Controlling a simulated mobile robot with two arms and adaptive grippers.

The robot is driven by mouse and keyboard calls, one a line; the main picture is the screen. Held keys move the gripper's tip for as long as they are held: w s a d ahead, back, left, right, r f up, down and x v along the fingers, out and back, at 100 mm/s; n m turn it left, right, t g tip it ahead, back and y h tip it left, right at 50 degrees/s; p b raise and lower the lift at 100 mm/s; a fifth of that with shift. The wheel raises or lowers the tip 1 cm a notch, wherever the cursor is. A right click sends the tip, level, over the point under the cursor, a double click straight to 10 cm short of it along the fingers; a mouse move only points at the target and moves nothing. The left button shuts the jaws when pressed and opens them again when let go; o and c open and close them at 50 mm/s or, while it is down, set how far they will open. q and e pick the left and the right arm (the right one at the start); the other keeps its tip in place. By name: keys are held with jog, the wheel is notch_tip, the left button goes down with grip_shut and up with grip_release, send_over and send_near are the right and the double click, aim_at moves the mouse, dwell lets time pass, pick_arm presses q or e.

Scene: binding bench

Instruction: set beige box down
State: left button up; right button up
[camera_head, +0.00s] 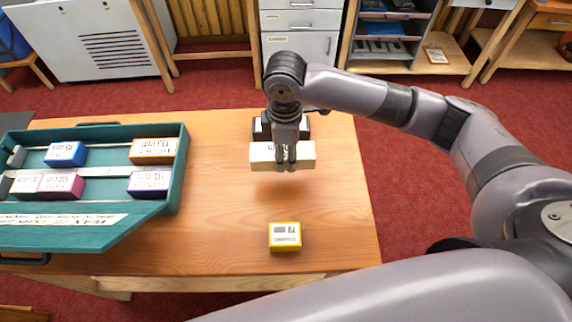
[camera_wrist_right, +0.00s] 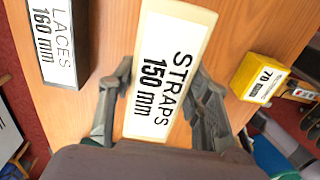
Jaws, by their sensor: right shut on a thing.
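The beige box (camera_head: 302,153) is held in my right gripper (camera_head: 286,166) above the right part of the wooden table. Its shadow falls on the wood below it, so it looks raised. In the right wrist view the beige box (camera_wrist_right: 167,70) has a white label reading "STRAPS 150 mm", and the fingers of the right gripper (camera_wrist_right: 160,105) stand on both sides of it. My left gripper is not in view.
A dark box (camera_head: 262,128) labelled "LACES 160 mm" stands behind the beige box. A yellow box (camera_head: 285,236) labelled "70" sits near the front edge. A teal tray (camera_head: 172,170) with several boxes is at left. Bare table (camera_head: 222,190) lies between.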

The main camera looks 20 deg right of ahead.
aim_at(285, 151)
notch_tip(285, 151, down, 3)
jog(key=shift+r, duration=0.1)
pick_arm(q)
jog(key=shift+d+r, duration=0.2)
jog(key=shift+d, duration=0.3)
pick_arm(e)
jog(key=shift+f, duration=2.05)
jog(key=shift+f, duration=0.1)
jog(key=o, duration=1.3)
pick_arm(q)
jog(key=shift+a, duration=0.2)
pick_arm(e)
notch_tip(285, 151, up, 12)
jog(key=shift+r+b, duration=0.1)
jog(key=shift+b, duration=0.35)
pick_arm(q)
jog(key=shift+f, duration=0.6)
